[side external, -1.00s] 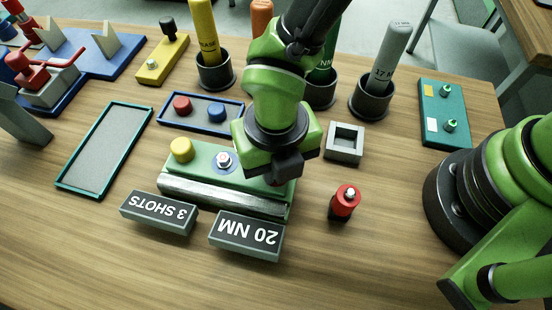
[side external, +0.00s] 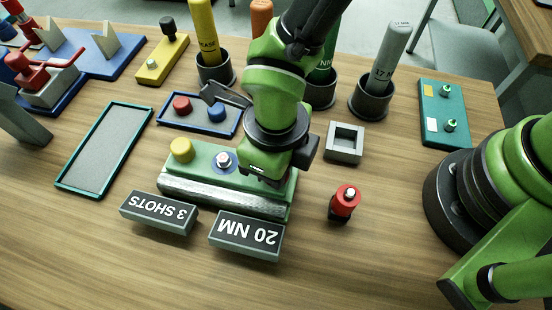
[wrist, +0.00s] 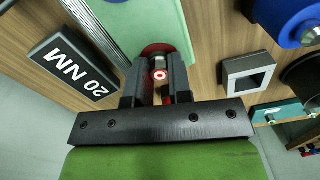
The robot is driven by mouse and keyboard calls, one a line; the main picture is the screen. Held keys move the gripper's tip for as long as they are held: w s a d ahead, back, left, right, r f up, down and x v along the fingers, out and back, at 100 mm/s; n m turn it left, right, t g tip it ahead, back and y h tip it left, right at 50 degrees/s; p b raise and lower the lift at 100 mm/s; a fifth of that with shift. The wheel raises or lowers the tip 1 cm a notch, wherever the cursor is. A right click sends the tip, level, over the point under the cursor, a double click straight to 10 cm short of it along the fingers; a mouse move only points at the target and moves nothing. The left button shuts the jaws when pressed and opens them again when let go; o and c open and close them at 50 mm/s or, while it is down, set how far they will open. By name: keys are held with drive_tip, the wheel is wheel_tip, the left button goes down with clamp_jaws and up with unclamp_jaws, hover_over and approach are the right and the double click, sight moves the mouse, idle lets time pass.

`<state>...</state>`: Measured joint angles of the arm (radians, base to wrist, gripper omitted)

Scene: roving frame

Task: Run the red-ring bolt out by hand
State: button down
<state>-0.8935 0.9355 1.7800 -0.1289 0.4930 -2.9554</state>
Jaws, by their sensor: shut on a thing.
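The red-ring bolt (wrist: 159,75) stands in the right end of the green block (side external: 202,156), with a red ring around its base. In the wrist view the fingers of my gripper (wrist: 158,88) are closed on either side of its head, from above. In the side view my gripper (side external: 270,180) hides this bolt. A silver bolt (side external: 223,160) on a blue ring and a yellow knob (side external: 181,150) stand to its left on the same block.
Plates reading "3 SHOTS" (side external: 158,213) and "20 NM" (side external: 246,236) stand in front of the block. A square grey socket (side external: 344,143) and a red-topped piece (side external: 344,201) are to the right. A tray (side external: 172,124) with red and blue buttons is behind. The empty tray (side external: 104,147) lies left.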

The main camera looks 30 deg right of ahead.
drive_tip(key=shift+n, duration=0.3)
idle(0.4)
drive_tip(key=c, duration=1)
unclamp_jaws()
drive_tip(key=shift+c, duration=0.2)
